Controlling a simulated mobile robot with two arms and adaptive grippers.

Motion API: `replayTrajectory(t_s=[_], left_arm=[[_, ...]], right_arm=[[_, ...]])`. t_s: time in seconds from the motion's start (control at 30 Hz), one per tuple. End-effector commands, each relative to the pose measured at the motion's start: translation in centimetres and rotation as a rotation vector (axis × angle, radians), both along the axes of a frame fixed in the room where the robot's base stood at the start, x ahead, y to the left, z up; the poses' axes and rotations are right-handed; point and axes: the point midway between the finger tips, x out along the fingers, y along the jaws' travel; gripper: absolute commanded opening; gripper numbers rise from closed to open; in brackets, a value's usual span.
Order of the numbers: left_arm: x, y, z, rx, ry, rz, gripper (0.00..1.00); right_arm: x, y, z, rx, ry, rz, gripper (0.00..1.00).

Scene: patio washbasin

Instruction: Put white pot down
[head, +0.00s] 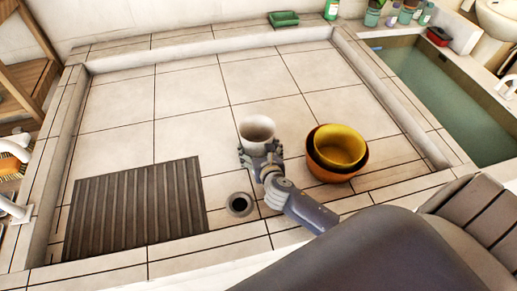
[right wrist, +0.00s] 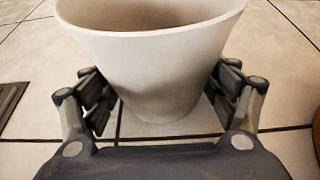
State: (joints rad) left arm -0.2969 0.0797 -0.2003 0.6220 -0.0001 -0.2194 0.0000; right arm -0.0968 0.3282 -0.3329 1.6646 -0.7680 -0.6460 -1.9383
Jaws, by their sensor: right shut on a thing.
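The white pot (head: 257,130) is upright over the tiled floor of the basin, near its front middle. My right gripper (head: 261,157) is shut on it from the front right. In the right wrist view the pot (right wrist: 155,65) sits between the two fingers of the gripper (right wrist: 160,105), its rim wide and its base narrower. The base looks close to the tiles, but I cannot tell whether it touches them. My left gripper is not in view.
A yellow bowl (head: 340,146) sits inside an orange bowl (head: 334,174) just right of the pot. A dark drain hole (head: 239,204) lies in front. A ribbed dark mat (head: 132,212) lies at the left. The tiles (head: 190,95) behind are clear. A water-filled trough (head: 440,95) is at right.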

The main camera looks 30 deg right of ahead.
Motion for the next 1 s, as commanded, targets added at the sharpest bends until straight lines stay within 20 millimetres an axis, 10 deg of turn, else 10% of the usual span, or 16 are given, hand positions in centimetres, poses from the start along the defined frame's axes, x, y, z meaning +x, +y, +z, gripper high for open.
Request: replayTrajectory(t_s=[0.3, 0.33, 0.4, 1.0], left_arm=[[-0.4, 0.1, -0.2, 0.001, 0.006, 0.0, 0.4], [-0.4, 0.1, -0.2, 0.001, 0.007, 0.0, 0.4], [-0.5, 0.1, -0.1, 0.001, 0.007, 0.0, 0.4], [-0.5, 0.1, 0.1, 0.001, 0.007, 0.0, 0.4]], right_arm=[[0.1, 0.0, -0.3, -0.003, -0.001, 0.0, 0.5], [0.1, 0.0, -0.2, -0.002, -0.002, -0.001, 0.85], [0.1, 0.0, -0.2, -0.002, -0.002, -0.001, 1.0], [-1.0, 0.2, 0.6, -0.002, 0.001, 0.0, 1.0]])
